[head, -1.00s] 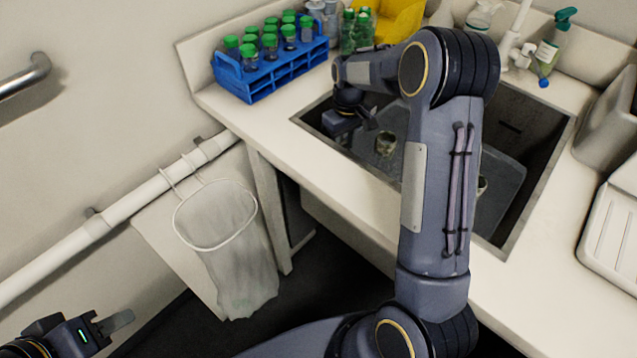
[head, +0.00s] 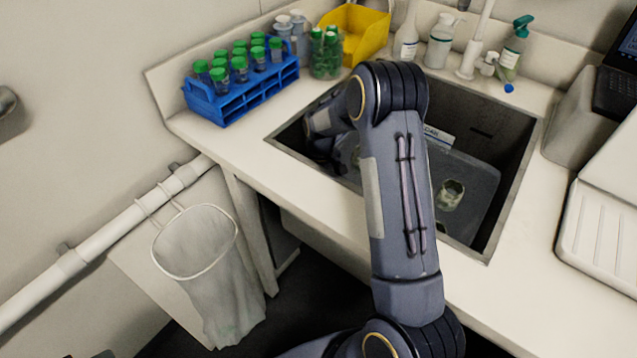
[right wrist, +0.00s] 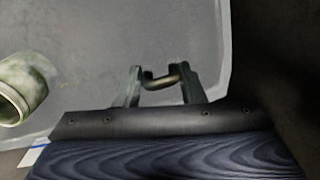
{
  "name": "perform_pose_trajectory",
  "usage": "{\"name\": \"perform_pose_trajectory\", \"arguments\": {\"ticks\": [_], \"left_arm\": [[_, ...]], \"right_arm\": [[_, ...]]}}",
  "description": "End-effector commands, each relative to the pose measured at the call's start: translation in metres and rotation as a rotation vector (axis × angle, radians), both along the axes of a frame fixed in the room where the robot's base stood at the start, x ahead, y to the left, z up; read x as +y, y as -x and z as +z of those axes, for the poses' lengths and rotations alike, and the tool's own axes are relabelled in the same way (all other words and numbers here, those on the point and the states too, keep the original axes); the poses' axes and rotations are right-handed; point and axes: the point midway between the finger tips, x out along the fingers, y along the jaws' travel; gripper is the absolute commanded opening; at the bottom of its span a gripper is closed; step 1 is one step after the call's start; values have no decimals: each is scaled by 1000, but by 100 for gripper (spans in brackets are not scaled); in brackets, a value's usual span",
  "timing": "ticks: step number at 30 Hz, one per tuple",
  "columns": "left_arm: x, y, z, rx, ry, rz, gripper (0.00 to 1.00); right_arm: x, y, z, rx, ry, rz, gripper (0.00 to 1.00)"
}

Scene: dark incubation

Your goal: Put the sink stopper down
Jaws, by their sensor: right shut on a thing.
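In the right wrist view a small curved brass-coloured piece, apparently the sink stopper's handle (right wrist: 162,78), lies between the fingertips of my right gripper (right wrist: 163,76). The gripper is shut on it, over a grey surface with a raised edge. The rest of the stopper cannot be made out. In the head view my right arm reaches into the sink (head: 512,190), and its forearm and wrist hide the gripper and the stopper. Only a sliver of my left gripper (head: 103,354) shows at the bottom left edge; its jaws cannot be judged.
A grey tub in the sink (head: 472,180) holds a dirty jar (head: 450,195), also seen in the wrist view (right wrist: 22,88). A blue rack (head: 240,98) of green-capped bottles, a yellow bin (head: 358,35) and spray bottles (head: 513,50) stand around. The front-left counter is clear.

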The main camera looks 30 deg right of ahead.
Motion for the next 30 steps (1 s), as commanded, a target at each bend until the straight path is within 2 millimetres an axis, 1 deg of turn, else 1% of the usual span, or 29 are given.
{"name": "perform_pose_trajectory", "arguments": {"ticks": [2,3,7,8,15,18,20,23,30], "left_arm": [[0,0,-3,0,0,0,36],[0,0,-3,0,0,0,36],[0,0,-2,0,0,0,36],[0,0,-2,0,0,0,36],[0,0,-2,0,0,0,36],[0,0,2,0,0,0,36],[0,0,1,0,0,0,36],[0,0,1,0,0,0,36],[0,0,4,0,0,0,36]], "right_arm": [[0,0,-4,0,0,0,14],[0,0,-3,0,0,0,38],[0,0,-2,0,0,0,56],[0,0,-2,0,0,0,58],[0,0,-2,1,0,0,58],[0,0,4,0,0,0,58],[0,-1,9,-1,0,0,58],[-1,-1,26,-4,0,0,58],[-3,-2,79,-5,1,0,58]]}}
